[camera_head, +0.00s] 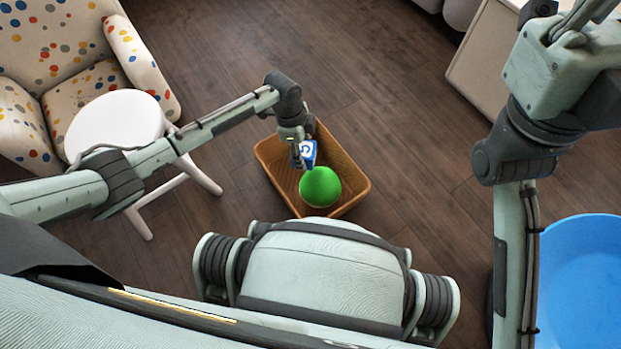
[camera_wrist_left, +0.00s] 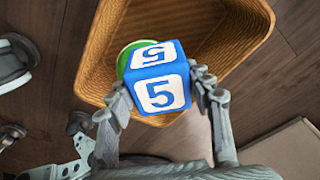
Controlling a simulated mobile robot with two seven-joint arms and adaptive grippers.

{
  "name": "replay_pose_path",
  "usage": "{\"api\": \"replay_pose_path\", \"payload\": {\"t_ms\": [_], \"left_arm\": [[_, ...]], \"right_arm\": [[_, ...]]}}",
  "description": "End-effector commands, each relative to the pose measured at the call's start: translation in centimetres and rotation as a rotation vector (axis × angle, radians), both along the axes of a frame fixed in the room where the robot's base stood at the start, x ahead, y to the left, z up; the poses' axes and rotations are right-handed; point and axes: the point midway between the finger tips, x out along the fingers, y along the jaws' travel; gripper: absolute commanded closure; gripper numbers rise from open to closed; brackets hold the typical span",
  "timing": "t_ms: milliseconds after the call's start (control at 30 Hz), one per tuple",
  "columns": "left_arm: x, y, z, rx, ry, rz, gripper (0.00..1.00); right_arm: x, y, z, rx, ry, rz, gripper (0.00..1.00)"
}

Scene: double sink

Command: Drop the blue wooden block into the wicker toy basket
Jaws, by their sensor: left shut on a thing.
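The blue wooden block (camera_head: 308,152) has white faces with blue figures, and a 5 shows on it in the left wrist view (camera_wrist_left: 160,92). My left gripper (camera_head: 299,150) is shut on the block, with a finger on each side of it in the left wrist view (camera_wrist_left: 160,90). The wicker toy basket (camera_head: 349,168) stands on the floor, and the held block is over its opening in the head view. A green ball (camera_head: 320,187) lies inside the basket. My right arm shows at the right, but its gripper is out of view.
A white round stool (camera_head: 113,122) stands left of the basket, in front of a dotted armchair (camera_head: 50,45). A blue round tub (camera_head: 580,285) is at the lower right. A pale cabinet (camera_head: 483,55) stands at the upper right. Wooden floor (camera_head: 400,110) beyond the basket is clear.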

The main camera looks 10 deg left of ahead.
Motion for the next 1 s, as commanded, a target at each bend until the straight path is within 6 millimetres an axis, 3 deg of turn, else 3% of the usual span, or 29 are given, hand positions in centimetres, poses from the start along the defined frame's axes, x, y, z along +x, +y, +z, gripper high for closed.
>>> {"api": "replay_pose_path", "payload": {"t_ms": [200, 233, 433, 767, 1000], "left_arm": [[0.0, 0.0, 0.1, 0.0, -0.001, 0.0, 0.79], [0.0, 0.0, 0.1, 0.0, -0.001, 0.0, 0.48], [0.0, 0.0, 0.0, 0.0, 0.0, 0.0, 0.25], [0.0, 0.1, 0.3, 0.0, 0.0, 0.0, 0.25], [0.1, 0.6, 3.8, 0.0, -0.004, -0.001, 0.25]], "right_arm": [[0.0, 0.0, 0.1, -0.001, 0.0, 0.0, 1.0], [0.0, 0.0, 0.1, -0.001, 0.0, 0.0, 1.0], [0.0, 0.0, 0.1, -0.001, 0.001, 0.0, 1.0], [0.0, 0.0, 0.0, -0.001, 0.0, 0.001, 1.0], [0.0, 0.0, 0.0, -0.001, 0.001, 0.0, 1.0]]}}
